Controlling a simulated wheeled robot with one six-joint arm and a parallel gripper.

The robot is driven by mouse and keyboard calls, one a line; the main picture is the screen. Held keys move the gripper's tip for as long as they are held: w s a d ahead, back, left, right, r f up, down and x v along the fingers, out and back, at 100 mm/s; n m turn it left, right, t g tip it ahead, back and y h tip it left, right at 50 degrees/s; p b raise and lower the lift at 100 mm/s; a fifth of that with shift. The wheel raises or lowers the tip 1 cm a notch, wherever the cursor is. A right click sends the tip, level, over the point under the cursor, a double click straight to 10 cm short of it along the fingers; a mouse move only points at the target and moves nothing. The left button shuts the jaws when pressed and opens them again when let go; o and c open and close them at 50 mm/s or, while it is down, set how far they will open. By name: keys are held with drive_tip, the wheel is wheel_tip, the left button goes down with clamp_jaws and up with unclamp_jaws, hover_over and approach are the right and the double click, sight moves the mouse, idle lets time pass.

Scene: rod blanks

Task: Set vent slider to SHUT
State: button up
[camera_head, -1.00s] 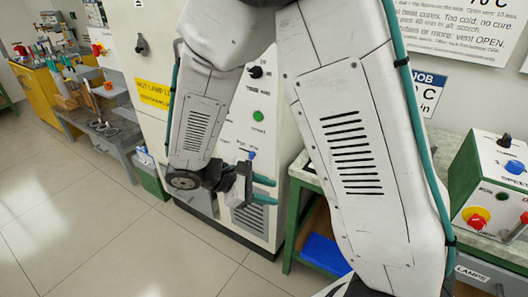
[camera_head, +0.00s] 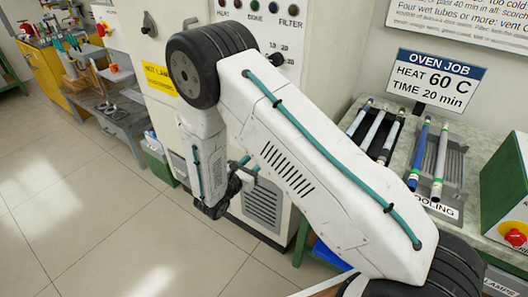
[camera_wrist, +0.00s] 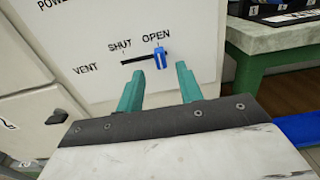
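The vent slider's blue knob (camera_wrist: 159,57) is at the right end of its short dark slot (camera_wrist: 135,59), under the word OPEN. The word SHUT is to its left, above the slot's left part, and VENT is further left. My gripper (camera_wrist: 159,69) is open, with two teal fingers pointing at the panel. In the wrist view the knob appears between the fingertips, just beyond them; I cannot tell whether they reach around it. In the head view my gripper (camera_head: 249,165) is in front of the white oven cabinet, and my arm hides the slider.
A louvred grille (camera_head: 263,203) is low on the cabinet. To the right, a green-framed bench holds several tubes on a cooling rack (camera_head: 455,165) and a control box (camera_head: 508,190). A blue bin (camera_head: 330,255) is under it. Open floor is at left.

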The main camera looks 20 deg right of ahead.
drive_tip(key=x, duration=0.5)
drive_tip(key=shift+w+d, duration=0.1)
drive_tip(key=shift+d, duration=0.15)
